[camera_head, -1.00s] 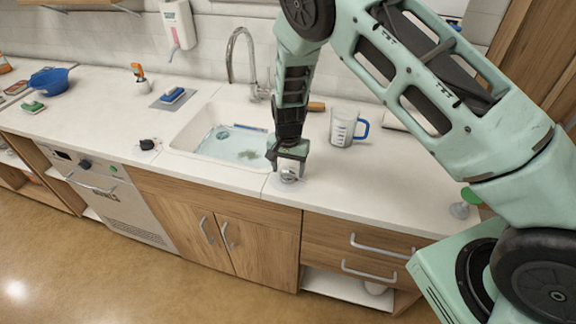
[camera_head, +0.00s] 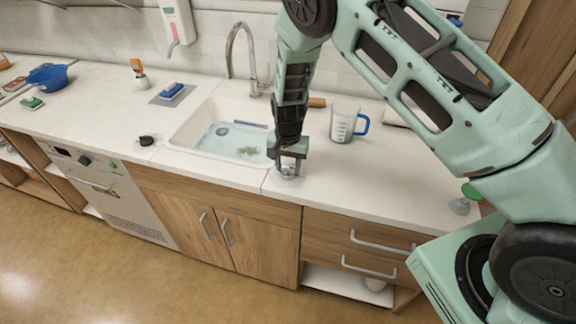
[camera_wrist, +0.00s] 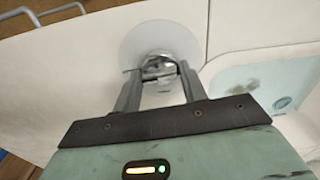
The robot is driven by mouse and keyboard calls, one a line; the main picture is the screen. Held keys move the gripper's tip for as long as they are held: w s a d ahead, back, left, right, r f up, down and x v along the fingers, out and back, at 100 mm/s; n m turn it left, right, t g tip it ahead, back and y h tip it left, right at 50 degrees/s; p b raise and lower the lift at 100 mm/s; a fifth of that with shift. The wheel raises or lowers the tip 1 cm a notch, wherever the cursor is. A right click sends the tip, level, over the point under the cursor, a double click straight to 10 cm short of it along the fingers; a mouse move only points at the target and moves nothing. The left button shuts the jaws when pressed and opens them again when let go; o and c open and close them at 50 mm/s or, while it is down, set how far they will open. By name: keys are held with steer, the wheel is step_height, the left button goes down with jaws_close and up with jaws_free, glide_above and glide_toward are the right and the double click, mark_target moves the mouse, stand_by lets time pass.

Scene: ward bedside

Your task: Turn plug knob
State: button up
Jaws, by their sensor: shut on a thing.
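The plug knob (camera_wrist: 158,66) is a small shiny metal piece on a round pale disc (camera_wrist: 166,34), which lies on the counter right of the sink's front corner. The disc also shows in the camera_head view (camera_head: 286,181), largely under my gripper. My gripper (camera_head: 288,170) points down at it. In the wrist view my gripper's two fingers (camera_wrist: 159,76) are on either side of the knob and shut on it. The fingers hide part of the knob.
The sink (camera_head: 215,136) holds water, with a small round fitting in it. A black knob (camera_head: 147,141) stands on the counter left of it. A measuring jug (camera_head: 342,124) with a blue handle and the faucet (camera_head: 250,70) are behind my gripper.

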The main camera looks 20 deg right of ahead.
mark_target(288, 167)
steer(key=n+b, duration=0.3)
steer(key=shift+f+n, duration=0.15)
steer(key=shift+n, duration=0.25)
steer(key=n+b, duration=0.2)
steer(key=n, duration=0.2)
steer(key=shift+n+b, duration=0.3)
steer(key=n+b, duration=0.1)
steer(key=n, duration=0.3)
steer(key=shift+n+b, duration=0.3)
steer(key=shift+r+n+b, duration=0.2)
steer(key=shift+n+b, duration=0.15)
steer(key=shift+n, duration=1.75)
steer(key=o, duration=1)
step_height(288, 167, up, 17)
steer(key=b, duration=0.3)
steer(key=shift+r, duration=0.2)
